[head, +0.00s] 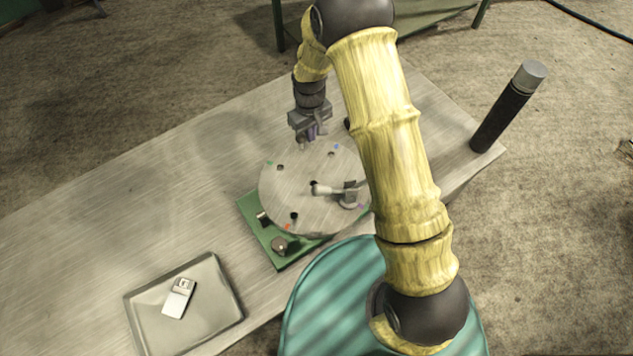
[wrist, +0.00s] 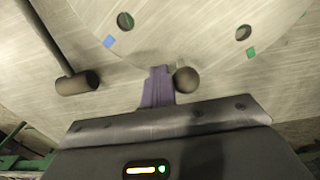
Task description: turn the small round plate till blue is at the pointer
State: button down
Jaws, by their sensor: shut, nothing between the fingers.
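The small round plate (head: 305,205) lies flat on a green base (head: 262,236) on the table. Near its rim are holes and coloured marks. The blue mark (head: 337,147) is at the far right side, green (head: 270,163) at the left, red (head: 288,227) at the near side, and purple (head: 360,206) at the right. The blue mark also shows in the wrist view (wrist: 109,41). My gripper (head: 306,140) is shut and empty at the plate's far edge, between green and blue. A round knob (wrist: 187,80) is beside its fingertips; contact is unclear. I cannot make out the pointer.
A clamp with a pale-tipped arm (head: 349,194) stands over the plate's right part. A round knob (head: 279,244) is on the base's near side. A grey tray (head: 237,310) with a small pale device is lower left. A dark cylinder (head: 500,120) stands right. The table's left is clear.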

jog(key=shift+a, duration=0.45)
jog(key=shift+s+a, duration=0.2)
jog(key=shift+a, duration=0.65)
jog(key=shift+s+a, duration=0.3)
jog(key=shift+a, duration=0.55)
jog(key=shift+s+a, duration=0.45)
jog(key=shift+a, duration=0.4)
